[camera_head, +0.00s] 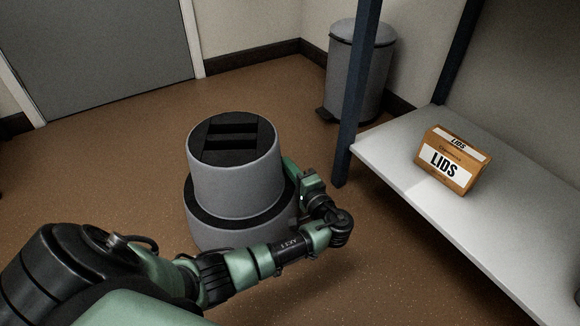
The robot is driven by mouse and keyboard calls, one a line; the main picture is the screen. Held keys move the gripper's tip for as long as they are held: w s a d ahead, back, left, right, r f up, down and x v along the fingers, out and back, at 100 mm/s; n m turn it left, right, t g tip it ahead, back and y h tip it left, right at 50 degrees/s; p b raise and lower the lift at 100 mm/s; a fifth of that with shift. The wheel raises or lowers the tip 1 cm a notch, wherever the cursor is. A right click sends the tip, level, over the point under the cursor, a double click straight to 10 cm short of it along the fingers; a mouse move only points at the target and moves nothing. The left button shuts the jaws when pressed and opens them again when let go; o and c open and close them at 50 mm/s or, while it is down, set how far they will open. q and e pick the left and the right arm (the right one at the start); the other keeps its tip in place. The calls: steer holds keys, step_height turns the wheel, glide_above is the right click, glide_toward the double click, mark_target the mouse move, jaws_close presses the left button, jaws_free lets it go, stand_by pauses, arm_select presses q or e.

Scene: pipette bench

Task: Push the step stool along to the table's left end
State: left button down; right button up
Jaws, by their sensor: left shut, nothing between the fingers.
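The step stool (235,186) is a round grey two-tier stool with a black top, upright on the brown floor in the middle of the view. My left arm reaches in from the lower left, passing in front of the stool's base. My left gripper (291,172) is shut and empty at the stool's right side, close against it; I cannot tell whether they touch. The table (395,150) has a pale grey low surface and dark blue posts, and stands to the right of the stool, with floor between them. My right gripper is out of view.
A cardboard box marked LIDS (447,160) sits on the table's low surface. A grey pedal bin (358,75) stands in the far corner behind the blue post (357,95). Floor (105,125) left of the stool, towards the grey door (105,45), is clear.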

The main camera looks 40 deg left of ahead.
arm_select(q)
steer(key=s+a+p, duration=0.4)
steer(key=s+p, duration=0.1)
steer(key=shift+r, duration=0.15)
steer(key=shift+s+a, duration=0.15)
steer(key=shift+a, duration=0.05)
steer(key=shift+f, duration=0.2)
